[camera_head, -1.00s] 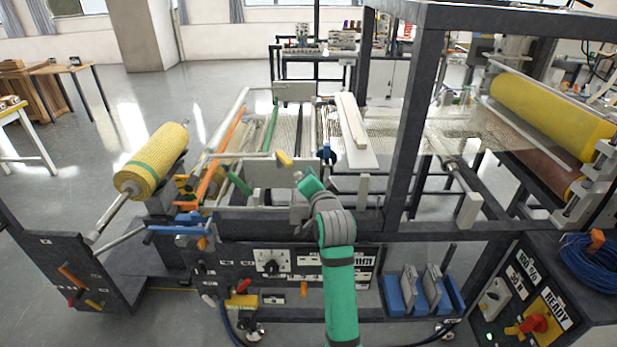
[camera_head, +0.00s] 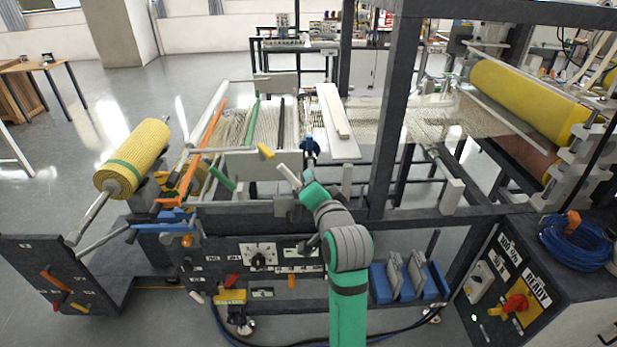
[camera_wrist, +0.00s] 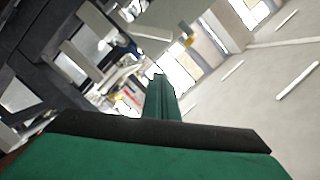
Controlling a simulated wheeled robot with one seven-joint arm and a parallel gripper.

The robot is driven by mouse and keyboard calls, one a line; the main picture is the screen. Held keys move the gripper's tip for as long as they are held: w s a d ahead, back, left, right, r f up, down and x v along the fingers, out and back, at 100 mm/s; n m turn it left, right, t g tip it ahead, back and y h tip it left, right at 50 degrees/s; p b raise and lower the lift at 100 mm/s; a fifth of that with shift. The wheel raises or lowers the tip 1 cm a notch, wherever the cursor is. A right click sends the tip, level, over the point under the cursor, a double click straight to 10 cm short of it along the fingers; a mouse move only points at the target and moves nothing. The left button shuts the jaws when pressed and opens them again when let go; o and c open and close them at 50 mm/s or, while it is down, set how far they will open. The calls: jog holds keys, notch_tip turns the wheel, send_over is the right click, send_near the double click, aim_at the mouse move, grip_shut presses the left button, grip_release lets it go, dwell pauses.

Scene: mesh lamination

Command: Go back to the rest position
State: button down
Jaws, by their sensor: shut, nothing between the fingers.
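My gripper (camera_wrist: 160,84) shows in the wrist view as two narrow green fingers pressed together, with nothing between them. In the head view my green and grey arm rises from the bottom centre and bends at a grey joint. Its far end is in front of the laminating machine's frame (camera_head: 250,215), and the fingertips are too small to make out there. In the wrist view the fingers point past the dark machine frame on the left, with open floor on the right.
A yellow mesh roll (camera_head: 135,158) with a green band is at the left. A yellow roller (camera_head: 525,100) is at the right behind a dark upright post (camera_head: 393,120). A control box with a red knob (camera_head: 515,304) and a blue cable coil (camera_head: 575,243) stand at the lower right.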

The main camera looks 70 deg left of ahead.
jog(key=shift+w, duration=0.1)
dwell(0.3)
jog(key=w+d+f+m+t+h, duration=0.1)
jog(key=w+d+f+m+t, duration=0.4)
jog(key=w+d+f, duration=0.6)
jog(key=d+f+m+t+h, duration=0.1)
jog(key=d+f+t+h, duration=0.2)
jog(key=d+f, duration=0.5)
jog(key=d+f+m+t+h, duration=0.1)
jog(key=d+f+t+h, duration=0.3)
jog(key=d, duration=0.8)
jog(key=s+d+f+m+t+h, duration=0.1)
jog(key=s+d+f+h, duration=0.2)
jog(key=d, duration=0.6)
jog(key=s+d+f+h, duration=0.1)
jog(key=s+d+f, duration=0.35)
jog(key=d, duration=0.45)
jog(key=s+d+r+n+h, duration=0.1)
jog(key=s+d+h, duration=0.3)
jog(key=s+d, duration=0.6)
jog(key=s+r, duration=0.1)
jog(key=s, duration=0.2)
jog(key=shift+s+d+r+n+t, duration=0.15)
jog(key=shift+d+r+n+t, duration=0.15)
jog(key=shift+d+r+n, duration=0.1)
